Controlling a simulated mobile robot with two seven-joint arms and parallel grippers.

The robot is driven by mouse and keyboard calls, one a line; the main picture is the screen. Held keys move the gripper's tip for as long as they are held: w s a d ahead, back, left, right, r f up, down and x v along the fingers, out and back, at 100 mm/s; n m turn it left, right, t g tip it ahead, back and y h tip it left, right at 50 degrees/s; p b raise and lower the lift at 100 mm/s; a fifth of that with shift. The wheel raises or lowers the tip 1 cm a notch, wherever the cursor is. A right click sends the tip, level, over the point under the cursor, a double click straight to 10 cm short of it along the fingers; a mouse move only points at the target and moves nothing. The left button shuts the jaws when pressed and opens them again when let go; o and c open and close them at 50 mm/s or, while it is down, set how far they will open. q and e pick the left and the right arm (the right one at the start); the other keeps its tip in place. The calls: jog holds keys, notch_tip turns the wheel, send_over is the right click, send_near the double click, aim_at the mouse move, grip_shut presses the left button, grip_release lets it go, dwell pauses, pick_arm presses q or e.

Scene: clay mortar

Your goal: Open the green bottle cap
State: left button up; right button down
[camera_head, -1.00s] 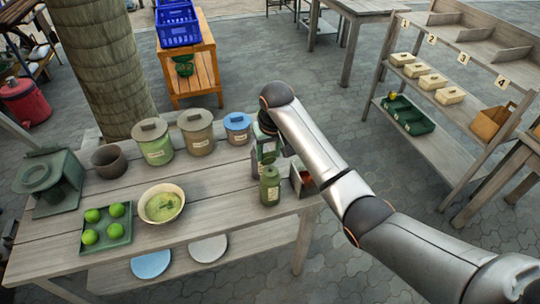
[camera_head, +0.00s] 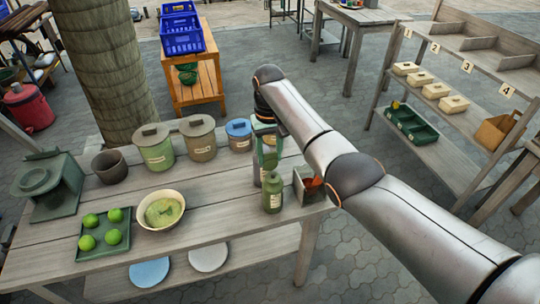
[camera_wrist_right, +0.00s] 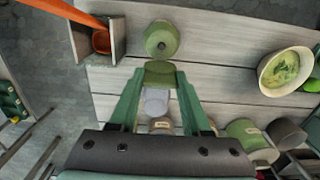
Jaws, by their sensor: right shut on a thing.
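The green bottle (camera_head: 272,194) stands upright near the front right of the table. In the right wrist view the green bottle (camera_wrist_right: 162,40) is seen from above, with a small dark spot at the middle of its top. My right gripper (camera_head: 268,152) is above and just behind the bottle, pointing down. It also shows in the right wrist view (camera_wrist_right: 160,80), where its green fingers are shut on a green piece that looks like the cap (camera_wrist_right: 160,70). The piece looks apart from the bottle. A pale grey object (camera_wrist_right: 156,102) shows between the fingers beyond it. My left gripper is not in view.
An open grey box (camera_head: 312,186) with an orange-red thing stands right of the bottle. Lidded canisters (camera_head: 199,139) stand at the back. A bowl (camera_head: 160,211) and a tray (camera_head: 105,240) of green fruits are to the left. The table's right edge is close.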

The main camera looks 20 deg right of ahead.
jog(key=shift+s+f+g, duration=0.1)
jog(key=shift+f+g, duration=0.2)
jog(key=shift+f, duration=0.05)
dwell(0.5)
jog(key=c, duration=0.6)
grip_release()
jog(key=shift+c, duration=0.2)
jog(key=shift+r, duration=0.1)
jog(key=shift+r, duration=0.1)
notch_tip(320, 180, up, 12)
jog(key=w, duration=0.1)
jog(key=shift+r, duration=0.15)
